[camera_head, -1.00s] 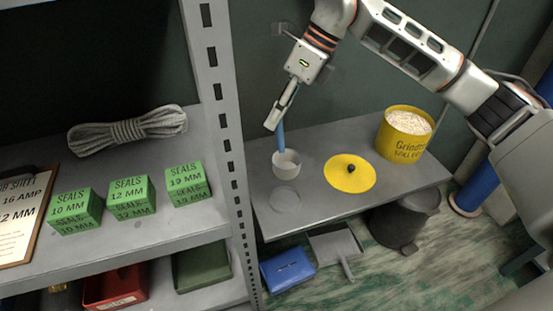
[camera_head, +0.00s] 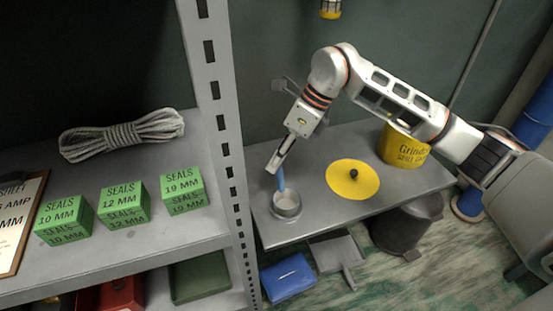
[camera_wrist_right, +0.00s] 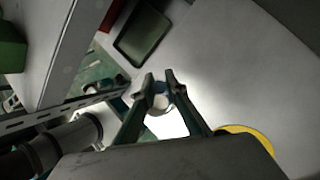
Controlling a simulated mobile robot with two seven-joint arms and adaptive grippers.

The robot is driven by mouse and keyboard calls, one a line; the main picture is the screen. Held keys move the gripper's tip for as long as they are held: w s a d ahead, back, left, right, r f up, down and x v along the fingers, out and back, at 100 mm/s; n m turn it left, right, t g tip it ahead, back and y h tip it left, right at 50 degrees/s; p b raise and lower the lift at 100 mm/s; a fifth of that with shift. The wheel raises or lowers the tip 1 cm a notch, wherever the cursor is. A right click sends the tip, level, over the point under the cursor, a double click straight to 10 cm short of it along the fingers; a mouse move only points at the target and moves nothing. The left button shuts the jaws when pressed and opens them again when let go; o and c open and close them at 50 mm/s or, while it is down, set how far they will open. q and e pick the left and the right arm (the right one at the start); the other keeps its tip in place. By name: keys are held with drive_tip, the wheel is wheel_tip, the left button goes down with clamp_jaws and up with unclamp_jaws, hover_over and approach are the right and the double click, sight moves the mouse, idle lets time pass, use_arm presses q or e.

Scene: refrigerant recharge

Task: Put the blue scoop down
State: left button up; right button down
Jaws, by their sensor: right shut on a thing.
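The blue scoop has a blue handle (camera_head: 281,181) and a pale grey round cup (camera_head: 287,205). It stands nearly upright at the left end of the grey bench (camera_head: 318,200), with its cup over the faint round mark there. I cannot tell for sure whether the cup touches the bench. My right gripper (camera_head: 275,165) is shut on the top of the handle. In the right wrist view, the gripper (camera_wrist_right: 157,82) points at the scoop cup (camera_wrist_right: 158,103), partly hidden between the fingers. My left gripper is not in view.
A yellow lid with a black knob (camera_head: 353,180) lies right of the scoop. A yellow tub (camera_head: 402,147) stands behind it, partly hidden by my arm. A perforated shelf post (camera_head: 222,130) rises close on the left. A blue box (camera_head: 288,277) and dustpan (camera_head: 336,252) are below.

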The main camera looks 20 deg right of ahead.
drive_tip(key=c, duration=2)
unclamp_jaws()
drive_tip(key=shift+f, duration=0.1)
drive_tip(key=shift+c, duration=0.2)
use_arm(q)
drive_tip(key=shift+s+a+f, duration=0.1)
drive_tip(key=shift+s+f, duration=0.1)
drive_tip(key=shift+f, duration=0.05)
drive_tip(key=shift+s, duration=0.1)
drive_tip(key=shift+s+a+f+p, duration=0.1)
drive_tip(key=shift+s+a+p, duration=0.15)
drive_tip(key=shift+p, duration=0.65)
use_arm(e)
drive_tip(key=v, duration=1.2)
drive_tip(key=shift+s, duration=0.1)
